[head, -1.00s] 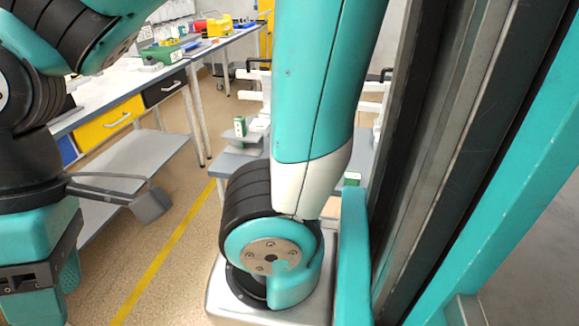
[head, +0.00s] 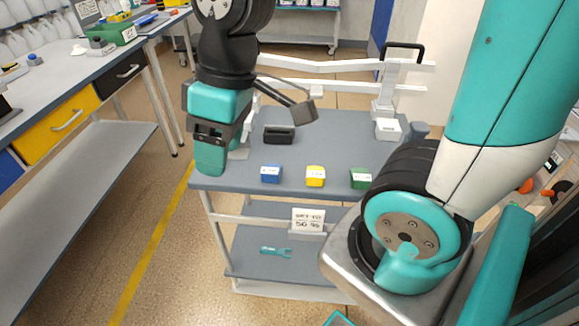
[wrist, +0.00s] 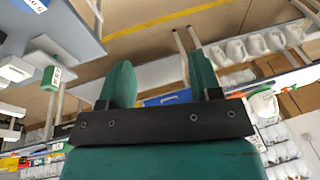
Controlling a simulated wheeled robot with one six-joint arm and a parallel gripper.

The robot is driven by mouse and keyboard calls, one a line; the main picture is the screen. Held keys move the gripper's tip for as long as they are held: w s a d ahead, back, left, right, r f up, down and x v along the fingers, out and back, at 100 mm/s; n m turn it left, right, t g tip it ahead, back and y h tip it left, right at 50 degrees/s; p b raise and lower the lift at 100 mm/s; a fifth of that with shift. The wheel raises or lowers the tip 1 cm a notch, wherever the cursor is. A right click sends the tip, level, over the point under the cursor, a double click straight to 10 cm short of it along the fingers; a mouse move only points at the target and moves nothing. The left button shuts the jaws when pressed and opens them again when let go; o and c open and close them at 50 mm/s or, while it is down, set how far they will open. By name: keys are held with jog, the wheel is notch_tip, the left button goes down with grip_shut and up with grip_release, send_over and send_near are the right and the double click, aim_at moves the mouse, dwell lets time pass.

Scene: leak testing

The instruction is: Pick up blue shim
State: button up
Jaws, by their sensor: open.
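A small blue block with a white label (head: 271,174), the match for the blue shim by colour, sits near the front edge of the grey cart top (head: 330,140), left of a yellow block (head: 315,176) and a green block (head: 361,178). My gripper (head: 208,160) is at the cart's left front corner, left of the blue block and apart from it. In the wrist view, its two green fingers (wrist: 162,78) stand apart with nothing between them. A blue-edged label (wrist: 38,4) shows at the top left there; I cannot tell whether it is the same block.
A black slotted block (head: 279,134) sits behind the blue one. A white fixture (head: 388,127) stands at the cart's back right. A workbench with drawers (head: 68,122) is at left; floor lies between.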

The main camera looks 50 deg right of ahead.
jog(key=w+d+f+h, duration=0.2)
jog(key=w+d+f, duration=0.1)
jog(key=w+d, duration=0.5)
jog(key=h, duration=0.1)
send_over(267, 170)
jog(key=shift+g, duration=0.3)
notch_tip(267, 170, down, 14)
jog(key=shift+f, duration=0.1)
jog(key=shift+f+p, duration=0.5)
jog(key=shift+f, duration=2.2)
grip_shut()
jog(key=shift+r, duration=0.15)
